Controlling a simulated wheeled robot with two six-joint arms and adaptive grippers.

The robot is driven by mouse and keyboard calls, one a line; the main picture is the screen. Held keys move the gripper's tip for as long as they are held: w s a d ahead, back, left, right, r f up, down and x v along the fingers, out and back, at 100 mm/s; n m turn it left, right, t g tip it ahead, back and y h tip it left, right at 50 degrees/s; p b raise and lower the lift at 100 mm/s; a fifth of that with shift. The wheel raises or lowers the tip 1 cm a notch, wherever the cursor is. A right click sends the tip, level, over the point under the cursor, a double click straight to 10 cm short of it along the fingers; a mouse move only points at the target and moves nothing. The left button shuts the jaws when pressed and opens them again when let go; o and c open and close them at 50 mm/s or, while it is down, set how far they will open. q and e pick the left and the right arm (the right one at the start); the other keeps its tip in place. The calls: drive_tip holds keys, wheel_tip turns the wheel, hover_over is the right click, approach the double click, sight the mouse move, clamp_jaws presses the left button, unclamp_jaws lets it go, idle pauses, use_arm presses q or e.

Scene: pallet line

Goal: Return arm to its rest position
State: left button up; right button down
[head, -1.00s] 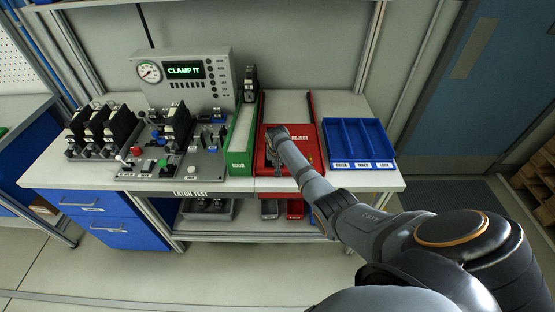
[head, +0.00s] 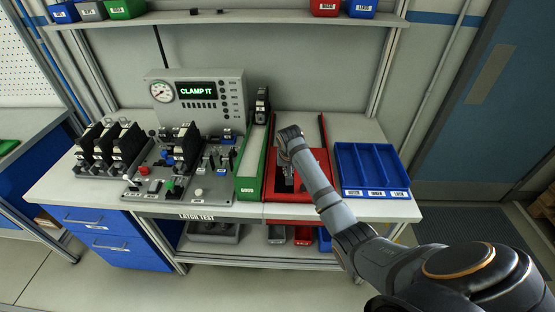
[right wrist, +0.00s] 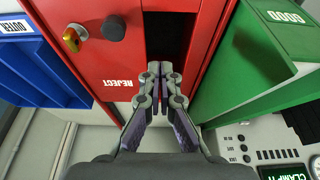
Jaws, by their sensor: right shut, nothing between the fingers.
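My right arm reaches in from the lower right of the head view, over the red reject bin (head: 318,158). The right gripper (head: 284,182) points down at the bin and is partly hidden by my wrist. In the right wrist view, its fingertips (right wrist: 160,70) are together with nothing between them, in front of the dark opening of the red bin (right wrist: 105,55). I cannot tell whether they touch the bin. My left arm is not in view.
The green good bin (head: 252,160) stands close on the left, a blue divided tray (head: 370,165) on the right. The latch test fixture (head: 185,185) and a console (head: 200,95) reading "CLAMP IT" are further left. A shelf (head: 230,17) with small bins runs above.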

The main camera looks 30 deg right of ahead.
drive_tip(key=s+a+f+n, duration=0.2)
drive_tip(key=s+a+f, duration=0.1)
drive_tip(key=s, duration=0.3)
drive_tip(key=s+a+f+n, duration=0.2)
drive_tip(key=s+a, duration=0.1)
drive_tip(key=s, duration=0.3)
drive_tip(key=s+a+r+n+y, duration=0.1)
drive_tip(key=s+a+r+n, duration=0.15)
drive_tip(key=s, duration=0.65)
drive_tip(key=s+a+r+n, duration=0.1)
drive_tip(key=s+a, duration=0.2)
drive_tip(key=s, duration=0.6)
wheel_tip(320, 180, down, 26)
drive_tip(key=s+d+b, duration=0.1)
drive_tip(key=d+b, duration=0.1)
drive_tip(key=d, duration=0.1)
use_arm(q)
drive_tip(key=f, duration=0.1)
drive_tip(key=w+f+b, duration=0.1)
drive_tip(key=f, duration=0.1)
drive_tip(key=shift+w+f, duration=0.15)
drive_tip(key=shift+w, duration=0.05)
use_arm(e)
drive_tip(key=s+d+f+g, duration=0.1)
drive_tip(key=s+f+g, duration=0.1)
drive_tip(key=s+f, duration=1.8)
drive_tip(key=shift+m, duration=0.45)
